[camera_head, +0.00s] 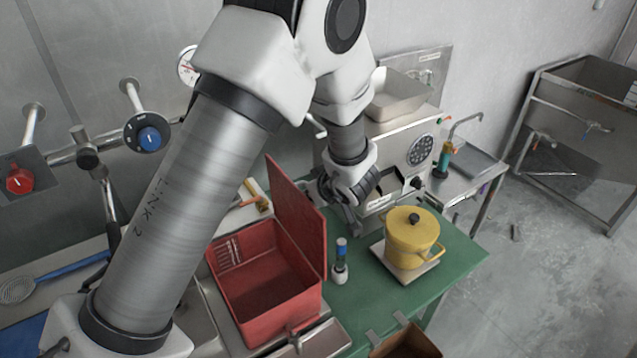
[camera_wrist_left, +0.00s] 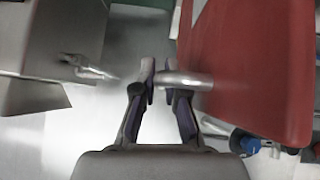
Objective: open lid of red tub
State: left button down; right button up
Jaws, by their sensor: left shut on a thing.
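The red tub (camera_head: 262,288) stands at the lower middle of the head view, its empty inside showing. Its red lid (camera_head: 297,213) is raised, standing nearly upright along the tub's right side; the lid also fills the right of the left wrist view (camera_wrist_left: 250,60). My left gripper (camera_head: 350,208) is on the far side of the lid, beside its outer face. In the left wrist view the fingers (camera_wrist_left: 164,88) are shut on the lid's metal handle (camera_wrist_left: 190,79). In the head view the handle is hidden. My right gripper is not in view.
A yellow pot (camera_head: 411,240) stands on a pale square base right of the lid. A steel machine (camera_head: 405,148) stands close behind my gripper. My left arm covers much of the left side.

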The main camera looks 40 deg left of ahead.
pick_arm(q)
jog(key=shift+f, duration=0.15)
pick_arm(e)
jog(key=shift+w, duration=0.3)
pick_arm(q)
jog(key=shift+s, duration=0.15)
jog(key=c, duration=1.6)
grip_release()
jog(key=shift+o, duration=0.6)
jog(key=shift+d, duration=0.1)
jog(key=v, duration=0.7)
jog(key=shift+w, duration=0.2)
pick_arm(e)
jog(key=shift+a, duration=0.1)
